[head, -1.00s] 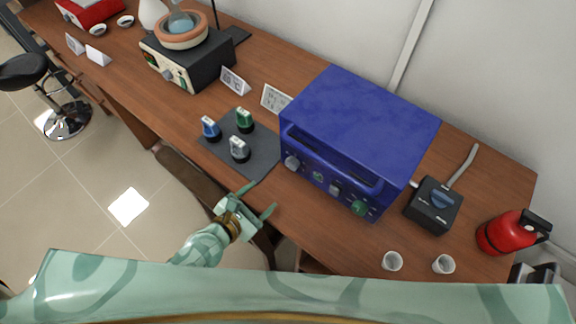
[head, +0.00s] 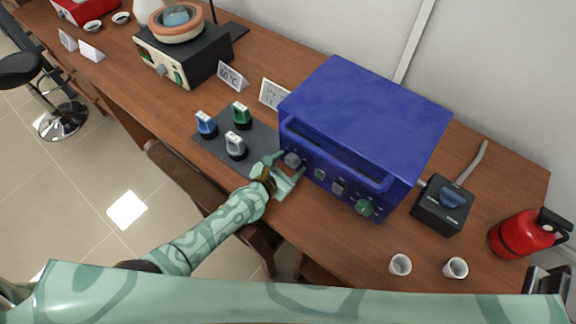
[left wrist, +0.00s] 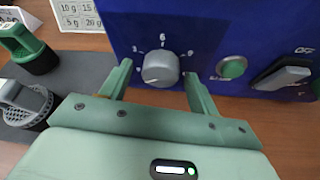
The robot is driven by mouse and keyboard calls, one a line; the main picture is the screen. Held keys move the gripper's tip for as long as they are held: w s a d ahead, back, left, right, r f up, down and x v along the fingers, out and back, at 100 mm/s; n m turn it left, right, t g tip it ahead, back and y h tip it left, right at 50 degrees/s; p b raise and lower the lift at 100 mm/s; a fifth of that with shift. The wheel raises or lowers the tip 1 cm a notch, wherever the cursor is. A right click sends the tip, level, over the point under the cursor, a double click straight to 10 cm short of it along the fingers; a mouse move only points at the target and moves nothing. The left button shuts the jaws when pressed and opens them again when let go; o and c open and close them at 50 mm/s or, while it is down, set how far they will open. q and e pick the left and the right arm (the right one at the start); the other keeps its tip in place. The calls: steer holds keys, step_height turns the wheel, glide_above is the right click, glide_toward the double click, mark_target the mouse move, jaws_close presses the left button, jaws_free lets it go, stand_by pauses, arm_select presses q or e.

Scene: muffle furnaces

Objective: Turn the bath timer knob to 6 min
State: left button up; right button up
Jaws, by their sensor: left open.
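The timer knob is a round grey dial (left wrist: 160,68) on the front of the blue box (head: 365,120), with a scale reading 3, 6 and 9 around it; 6 is at the top. In the head view the knob (head: 292,160) is at the left end of the box front. Where its pointer stands is too small to tell surely. My left gripper (head: 283,174) is open in front of the knob. In the left wrist view its fingers (left wrist: 158,85) stand on either side of the knob, apart from it. My right gripper is not in view.
Right of the knob are a green button (left wrist: 231,67) and a grey lever switch (left wrist: 283,76) marked OFF. A dark mat (head: 262,138) with blue, green and grey-topped pieces lies left of the box. A black switch box (head: 440,213), white cups (head: 400,265) and a red canister (head: 520,233) are right.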

arm_select(q)
steer(key=shift+c, duration=0.3)
steer(key=c, duration=0.9)
steer(key=shift+d+m, duration=0.1)
steer(key=shift+m, duration=0.2)
steer(key=shift+m+t+y, duration=0.5)
steer(key=shift+m, duration=0.1)
steer(key=shift+s+f+m+t+y+b, duration=0.15)
steer(key=shift+m+t+y+b, duration=0.4)
steer(key=shift+m, duration=0.85)
steer(key=shift+t, duration=0.25)
